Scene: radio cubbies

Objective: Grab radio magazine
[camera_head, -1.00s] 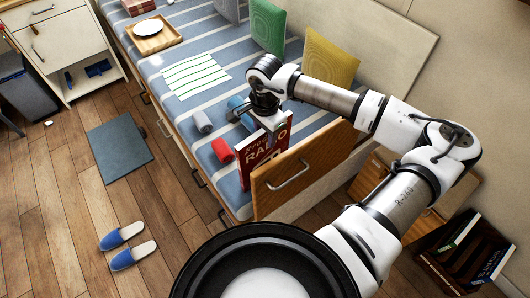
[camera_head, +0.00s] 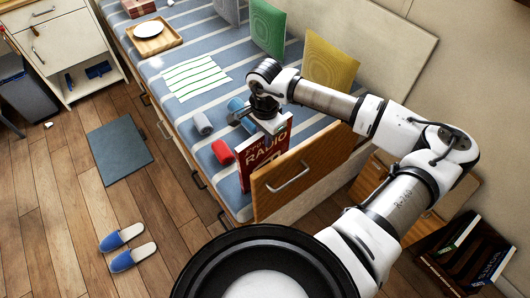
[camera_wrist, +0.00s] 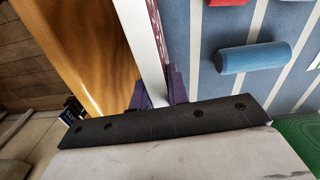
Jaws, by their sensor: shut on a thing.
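The radio magazine (camera_head: 262,152) has a red cover with "RADIO" in pale letters. It stands upright at the near end of the striped bed, just behind a wooden panel. My gripper (camera_head: 268,124) is above it and shut on its top edge. In the wrist view, the purple finger pads (camera_wrist: 156,92) lie on both sides of the magazine's white edge (camera_wrist: 143,45). The lower part of the magazine is partly hidden behind the wooden panel.
The wooden panel (camera_head: 300,172) with a metal handle is close in front of the magazine. A red roll (camera_head: 222,152), a grey roll (camera_head: 202,124) and a blue roll (camera_head: 236,105) lie to its left and behind. Several books sit in a dark cubby (camera_head: 460,258) at lower right.

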